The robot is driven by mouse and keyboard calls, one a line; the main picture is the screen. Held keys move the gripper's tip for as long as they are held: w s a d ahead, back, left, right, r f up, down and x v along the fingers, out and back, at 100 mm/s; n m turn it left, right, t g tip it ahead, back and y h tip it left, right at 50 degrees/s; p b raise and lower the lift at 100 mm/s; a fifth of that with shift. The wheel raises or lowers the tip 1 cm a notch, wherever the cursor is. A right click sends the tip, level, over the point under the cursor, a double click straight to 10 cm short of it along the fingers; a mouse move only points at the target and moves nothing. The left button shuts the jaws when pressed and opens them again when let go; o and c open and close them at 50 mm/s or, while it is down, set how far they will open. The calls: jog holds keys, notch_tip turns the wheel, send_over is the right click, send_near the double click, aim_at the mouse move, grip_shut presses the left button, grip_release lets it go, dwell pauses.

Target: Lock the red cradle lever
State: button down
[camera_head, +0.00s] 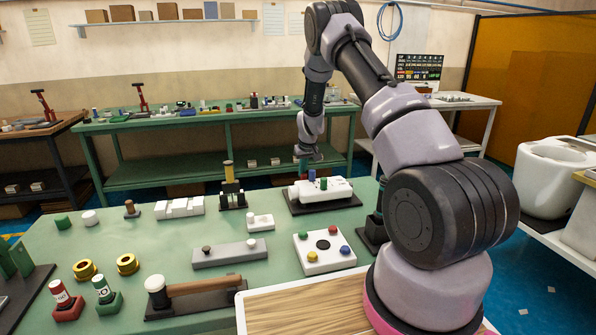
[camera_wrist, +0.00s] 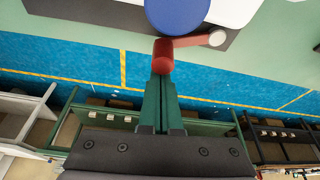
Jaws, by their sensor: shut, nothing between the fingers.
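The red lever (camera_wrist: 180,45) shows in the wrist view, running from a pale round pivot (camera_wrist: 217,38) to a thick red end. My gripper (camera_wrist: 163,75) is shut and empty, its green fingers together with their tips right at that red end. I cannot tell whether they touch it. A blue round part (camera_wrist: 178,12) lies just above the lever. In the head view my gripper (camera_head: 303,172) is at the back of the cradle, a white block (camera_head: 335,190) on a dark base (camera_head: 325,206). The red lever is not clear there.
The green table (camera_head: 150,240) also holds a button box (camera_head: 323,252), a grey bar (camera_head: 229,253), a wooden-handled mallet (camera_head: 195,287), yellow rings (camera_head: 128,263) and two small bottles (camera_head: 103,290). A dark stand with a yellow top (camera_head: 230,185) is left of the cradle.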

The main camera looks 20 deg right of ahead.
jog(key=s+m, duration=0.1)
jog(key=s+d+m+h, duration=0.1)
jog(key=m, duration=0.1)
jog(key=shift+m, duration=0.3)
jog(key=shift+s+d, duration=0.1)
jog(key=shift+s, duration=0.25)
jog(key=shift+s+f, duration=0.1)
